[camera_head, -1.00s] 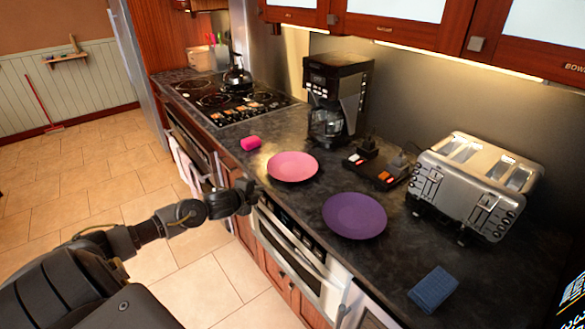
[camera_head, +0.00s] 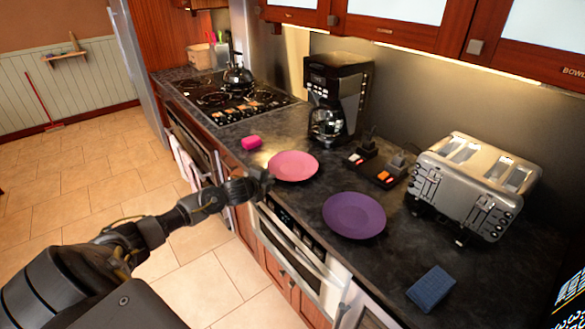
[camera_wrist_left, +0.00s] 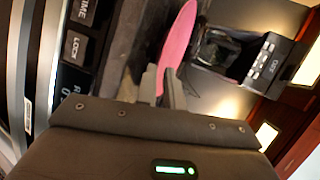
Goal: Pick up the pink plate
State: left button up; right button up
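The pink plate (camera_head: 293,166) lies on the dark counter, left of the purple plate. My left gripper (camera_head: 263,180) is at the plate's near left rim. In the left wrist view the pink plate (camera_wrist_left: 180,38) shows nearly edge-on, its rim between the two close-set fingers of the left gripper (camera_wrist_left: 160,88). The fingers look shut on the rim, with little gap on either side. The plate still appears to rest on the counter. My right gripper is not in view.
A purple plate (camera_head: 354,215) lies nearer on the counter. A coffee maker (camera_head: 335,100), toaster (camera_head: 475,185) and blue sponge (camera_head: 432,288) stand around. The counter front with the microwave drawer (camera_head: 300,255) is below.

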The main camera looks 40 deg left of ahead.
aim_at(278, 176)
pick_arm(q)
jog(key=shift+p+x, duration=0.6)
jog(key=shift+x, duration=1.7)
jog(key=shift+r, duration=0.1)
grip_shut()
